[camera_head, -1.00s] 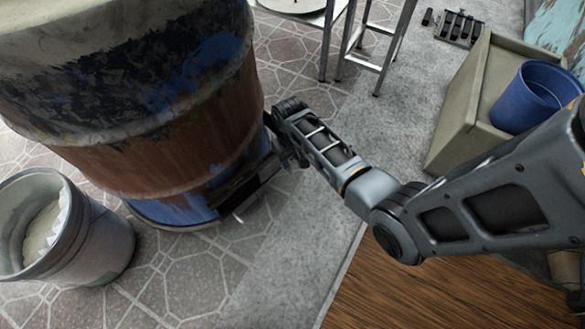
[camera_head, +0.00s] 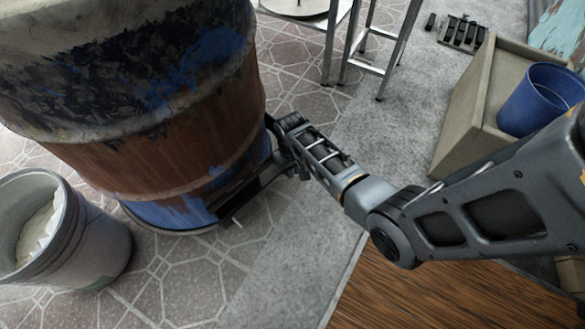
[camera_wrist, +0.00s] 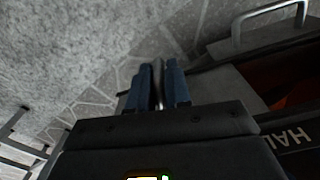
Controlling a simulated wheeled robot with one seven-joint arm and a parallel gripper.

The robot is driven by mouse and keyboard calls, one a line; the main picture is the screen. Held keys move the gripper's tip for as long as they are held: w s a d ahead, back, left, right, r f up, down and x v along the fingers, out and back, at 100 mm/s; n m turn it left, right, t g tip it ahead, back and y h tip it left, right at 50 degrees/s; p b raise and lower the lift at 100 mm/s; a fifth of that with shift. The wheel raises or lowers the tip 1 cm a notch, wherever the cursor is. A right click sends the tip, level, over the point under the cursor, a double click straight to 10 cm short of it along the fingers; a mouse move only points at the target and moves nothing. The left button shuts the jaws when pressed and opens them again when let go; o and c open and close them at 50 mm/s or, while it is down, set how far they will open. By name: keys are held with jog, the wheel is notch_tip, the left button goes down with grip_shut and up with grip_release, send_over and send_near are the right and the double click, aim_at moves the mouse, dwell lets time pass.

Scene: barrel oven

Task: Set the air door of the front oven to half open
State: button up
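The front oven is a rusty brown and blue barrel (camera_head: 165,165). Its dark air-door housing (camera_head: 240,193) sits low at the right of the base. In the wrist view, a dark panel with the letters "HAL" (camera_wrist: 292,139) is at the right edge. Beside it, a grey sliding plate (camera_wrist: 238,88) borders a dark red opening (camera_wrist: 296,93). My gripper (camera_wrist: 157,68) has two blue fingers close together at the plate's left end. A thin light metal bar (camera_wrist: 158,88) shows between them and appears to be the plate's handle. In the head view, the gripper tips are hidden behind my wrist.
A bent metal handle (camera_wrist: 268,12) stands above the panel in the wrist view. A grey bucket (camera_head: 85,243) stands left of the barrel. A blue bucket (camera_head: 535,105) sits in a beige crate (camera_head: 452,120) at right. Metal stand legs (camera_head: 375,60) are behind.

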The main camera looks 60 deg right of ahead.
jog(key=shift+d, duration=0.1)
grip_shut()
jog(key=shift+s, duration=0.1)
jog(key=w+a+p, duration=0.2)
jog(key=a, duration=0.6)
jog(key=shift+w+a, duration=0.15)
jog(key=o, duration=0.6)
grip_release()
jog(key=shift+c, duration=0.2)
jog(key=shift+r, duration=0.1)
notch_tip(320, 180, up, 8)
jog(key=p, duration=0.4)
jog(key=shift+f, duration=0.2)
